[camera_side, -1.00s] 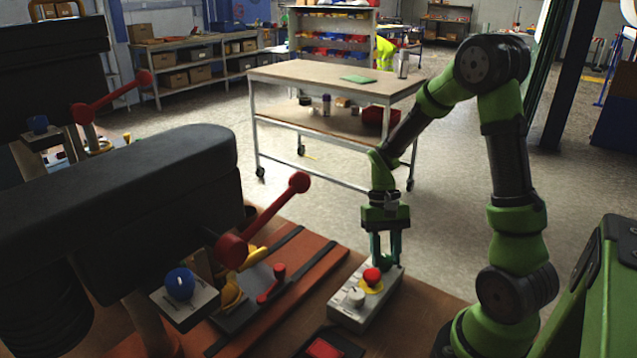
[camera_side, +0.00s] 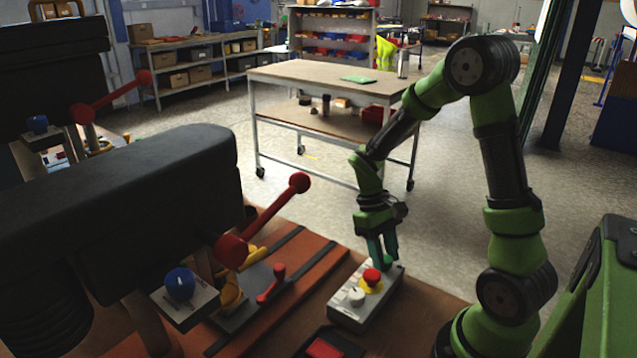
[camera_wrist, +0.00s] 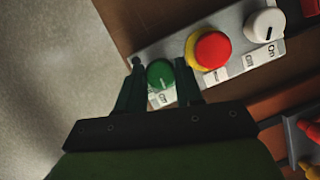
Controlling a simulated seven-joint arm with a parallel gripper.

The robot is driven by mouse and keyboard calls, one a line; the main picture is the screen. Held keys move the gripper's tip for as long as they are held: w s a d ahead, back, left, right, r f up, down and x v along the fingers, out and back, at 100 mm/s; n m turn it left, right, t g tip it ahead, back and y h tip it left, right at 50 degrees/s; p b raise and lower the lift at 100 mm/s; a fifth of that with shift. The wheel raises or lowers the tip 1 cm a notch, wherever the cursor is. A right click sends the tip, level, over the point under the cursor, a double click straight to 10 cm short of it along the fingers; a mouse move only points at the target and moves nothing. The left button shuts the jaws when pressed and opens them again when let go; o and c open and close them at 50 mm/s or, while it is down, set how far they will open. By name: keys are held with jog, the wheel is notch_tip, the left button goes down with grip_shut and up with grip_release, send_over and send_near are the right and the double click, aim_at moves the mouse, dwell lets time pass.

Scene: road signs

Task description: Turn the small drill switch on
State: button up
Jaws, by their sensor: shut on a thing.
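A light grey control box (camera_side: 350,312) lies on the workbench. In the wrist view, it carries a round green knob (camera_wrist: 160,73) with an "On" label, a red button (camera_wrist: 213,50) on a yellow base, and a white dial (camera_wrist: 265,25) with a dark mark and On/Off labels. My gripper (camera_side: 386,259) is at the far end of the box, its wrist leaning left and its fingers pointing down. Its fingers are shut on the green knob, one on each side. They partly hide the knob and the label beside it.
A drill press with a red lever (camera_side: 265,220) and a blue knob (camera_side: 180,284) on a small box stands left of the control box. A red handle (camera_side: 272,285) is close by. A dark pad with a red top (camera_side: 324,348) lies in front. The bench right of the box is clear.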

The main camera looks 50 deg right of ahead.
jog(key=n+h, duration=0.1)
jog(key=n, duration=0.2)
jog(key=n+h, duration=0.1)
jog(key=n, duration=0.2)
jog(key=shift+a, duration=0.15)
dwell(0.6)
jog(key=o, duration=1)
jog(key=v, duration=1.7)
jog(key=shift+s+a, duration=0.1)
jog(key=shift+a, duration=0.25)
